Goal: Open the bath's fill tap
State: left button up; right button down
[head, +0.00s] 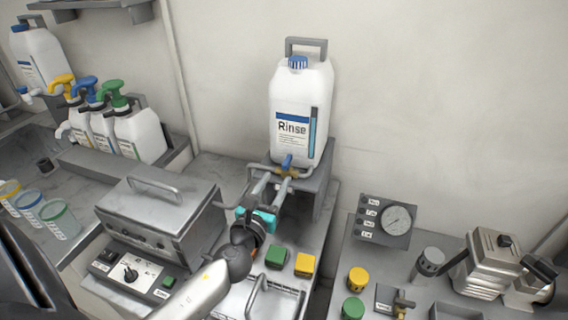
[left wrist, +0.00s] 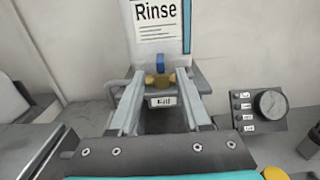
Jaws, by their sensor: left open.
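The fill tap has a blue handle (head: 287,161) and a brass body (head: 286,172). It sits low on the front of the white Rinse canister (head: 299,125), above a grey stand (head: 318,190). In the left wrist view, the blue handle (left wrist: 160,63) stands upright above the brass body (left wrist: 158,80), with a "Fill" label (left wrist: 162,101) below. My left gripper (head: 276,177) is open, its fingers pointing at the tap. In the left wrist view, the tap appears between the two fingertips of my left gripper (left wrist: 160,82); contact cannot be told. My right gripper is not in view.
A steel lidded box (head: 160,215) stands left of my left arm. Green (head: 276,257) and yellow (head: 305,264) blocks lie near a wire handle below the gripper. A gauge panel (head: 385,220) and metal devices stand at right. Pump bottles (head: 138,132) stand at left.

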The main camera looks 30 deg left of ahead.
aim_at(284, 166)
pick_arm(q)
jog(key=shift+x, duration=3.45)
grip_shut()
